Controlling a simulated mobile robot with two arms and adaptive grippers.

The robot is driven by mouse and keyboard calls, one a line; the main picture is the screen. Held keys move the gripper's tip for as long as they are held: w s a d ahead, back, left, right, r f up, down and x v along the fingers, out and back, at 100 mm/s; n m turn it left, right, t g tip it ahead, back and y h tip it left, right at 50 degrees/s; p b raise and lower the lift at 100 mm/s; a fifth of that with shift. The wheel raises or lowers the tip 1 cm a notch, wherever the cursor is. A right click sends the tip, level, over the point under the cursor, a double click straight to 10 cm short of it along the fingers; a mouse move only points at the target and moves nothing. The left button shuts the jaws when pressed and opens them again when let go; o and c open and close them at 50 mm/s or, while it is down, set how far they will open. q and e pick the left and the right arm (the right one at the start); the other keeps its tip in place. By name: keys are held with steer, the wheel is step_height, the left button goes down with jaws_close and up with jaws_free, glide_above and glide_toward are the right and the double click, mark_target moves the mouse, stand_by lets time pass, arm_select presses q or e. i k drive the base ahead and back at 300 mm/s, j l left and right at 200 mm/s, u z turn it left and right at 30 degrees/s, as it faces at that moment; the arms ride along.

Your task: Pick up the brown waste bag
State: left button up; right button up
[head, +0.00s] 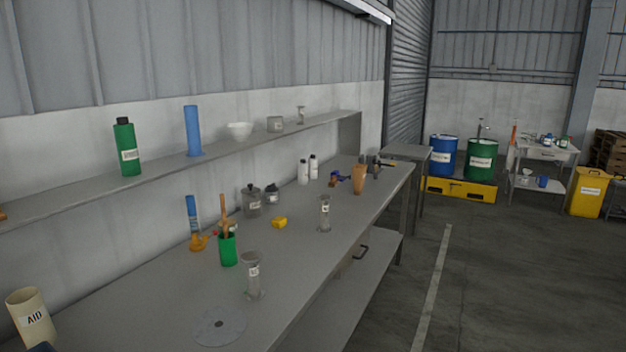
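No thing in the head view is clearly a brown waste bag. An upright tan-brown object (358,180), wider at the top, stands near the far right end of the long grey bench (170,290). It is too small to tell whether it is a bag. Neither of my grippers is in view.
Drums (480,160) and a yellow bin (588,192) stand far right. The floor right of the bench is clear.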

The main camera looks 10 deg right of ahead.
mark_target(359, 171)
steer(key=i+l+u, duration=0.45)
steer(key=l+u, duration=0.15)
steer(key=i+l+u, duration=0.15)
steer(key=l+u, duration=0.15)
